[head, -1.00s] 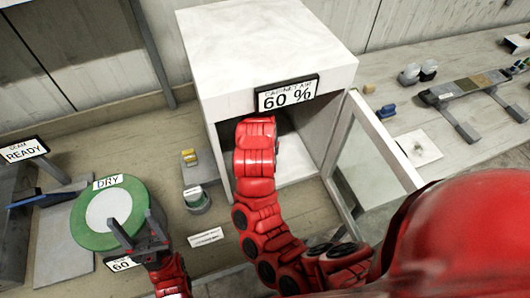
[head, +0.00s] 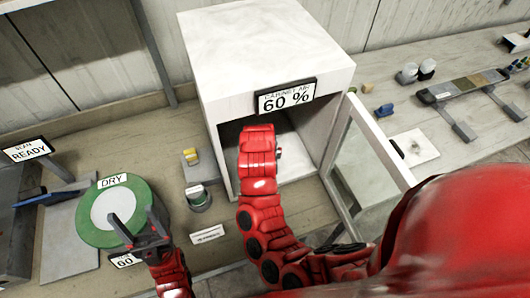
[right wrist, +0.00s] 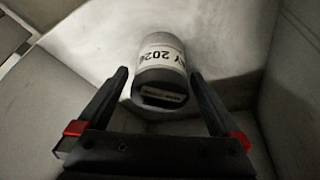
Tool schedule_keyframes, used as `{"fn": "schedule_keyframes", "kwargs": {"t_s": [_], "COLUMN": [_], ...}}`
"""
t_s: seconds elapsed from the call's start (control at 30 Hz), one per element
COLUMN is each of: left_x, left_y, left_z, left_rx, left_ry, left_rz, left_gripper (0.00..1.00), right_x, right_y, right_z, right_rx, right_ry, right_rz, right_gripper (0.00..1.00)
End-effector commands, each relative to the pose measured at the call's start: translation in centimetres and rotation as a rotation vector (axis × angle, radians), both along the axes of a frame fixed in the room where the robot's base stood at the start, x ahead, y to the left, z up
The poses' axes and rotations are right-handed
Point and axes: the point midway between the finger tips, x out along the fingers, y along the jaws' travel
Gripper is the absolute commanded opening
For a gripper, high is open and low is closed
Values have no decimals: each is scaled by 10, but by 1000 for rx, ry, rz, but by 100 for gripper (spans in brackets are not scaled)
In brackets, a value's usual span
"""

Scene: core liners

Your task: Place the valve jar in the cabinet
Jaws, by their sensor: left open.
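My left gripper (head: 138,226) is open and empty over the green-rimmed disc marked DRY (head: 84,222).
The cabinet's glass door (head: 365,165) stands open at the right. A READY sign (head: 27,149) stands at far left.

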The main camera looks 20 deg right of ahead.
Motion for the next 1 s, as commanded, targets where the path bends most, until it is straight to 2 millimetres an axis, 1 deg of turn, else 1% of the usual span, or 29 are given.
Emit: {"fn": "schedule_keyframes", "kwargs": {"t_s": [0.17, 0.23, 0.33, 0.47, 0.57, 0.63, 0.8, 1.0], "left_x": [0, 0, 0, 0, 0, 0, 0, 0], "left_y": [0, 0, 0, 0, 0, 0, 0, 0], "left_z": [1, 5, -3, -12, -21, -17, -15, -15], "left_rx": [0, 0, 0, 0, 0, 0, 0, 0], "left_ry": [0, 0, 0, 0, 0, 0, 0, 0], "left_rz": [0, 0, 0, 0, 0, 0, 0, 0], "left_gripper": [69, 69, 69, 69, 69, 69, 69, 69], "right_x": [0, 0, -2, -8, -15, -34, -75, -106], "right_y": [0, 0, 2, 7, 11, 22, 42, 58], "right_z": [1, 5, 9, 27, 47, 49, 49, 49], "right_rx": [0, 1, -2, 2, 2, 3, 4, 2], "right_ry": [0, 0, -1, -8, -10, -1, 3, 0], "right_rz": [0, 0, 3, 2, 4, 9, 5, 5], "right_gripper": [100, 100, 100, 100, 100, 100, 100, 100]}}
